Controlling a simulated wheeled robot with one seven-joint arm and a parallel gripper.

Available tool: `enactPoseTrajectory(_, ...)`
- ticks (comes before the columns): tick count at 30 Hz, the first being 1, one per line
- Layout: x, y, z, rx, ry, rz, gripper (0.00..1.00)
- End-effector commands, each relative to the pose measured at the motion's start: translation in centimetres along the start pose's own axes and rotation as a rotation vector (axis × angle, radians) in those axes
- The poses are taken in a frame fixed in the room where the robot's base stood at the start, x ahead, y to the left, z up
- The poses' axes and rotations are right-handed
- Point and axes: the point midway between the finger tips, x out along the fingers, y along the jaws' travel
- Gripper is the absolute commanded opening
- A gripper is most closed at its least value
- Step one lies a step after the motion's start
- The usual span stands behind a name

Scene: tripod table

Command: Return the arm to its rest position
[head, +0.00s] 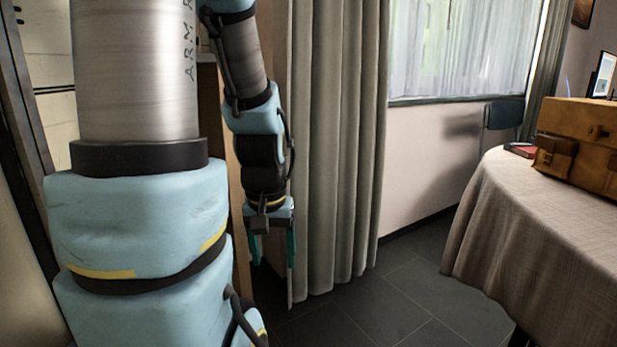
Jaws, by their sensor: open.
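My arm fills the left of the head view, with a thick light-blue and metal link close to the camera. Behind it the forearm hangs down to my gripper (272,248). The gripper points downward in front of the grey curtain, with its two green-edged fingers apart and nothing between them. It is well to the left of the table and touches nothing that I can see. Part of the arm is cut off by the top and bottom edges of the view.
A round table with a beige cloth (535,235) stands at the right. On it are a brown leather bag (578,135) and a red book (520,149). A long curtain (345,150) hangs beside the window (455,50). Dark tiled floor (400,295) lies clear between curtain and table.

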Motion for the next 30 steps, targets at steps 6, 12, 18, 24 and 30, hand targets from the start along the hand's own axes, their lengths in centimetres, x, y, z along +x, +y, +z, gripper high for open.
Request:
enactPoseTrajectory(6,-8.0,0.1,-1.2,0.003,0.001,0.0,0.7)
enactPoseTrajectory(12,-14.1,0.1,-2.0,0.004,0.002,0.0,0.7)
enactPoseTrajectory(18,-20.2,0.1,-2.9,0.004,0.002,-0.001,0.7)
enactPoseTrajectory(24,-26.1,0.1,-3.7,0.004,0.002,-0.001,0.7)
enactPoseTrajectory(30,-29.9,0.2,-4.2,0.005,0.002,-0.001,0.7)
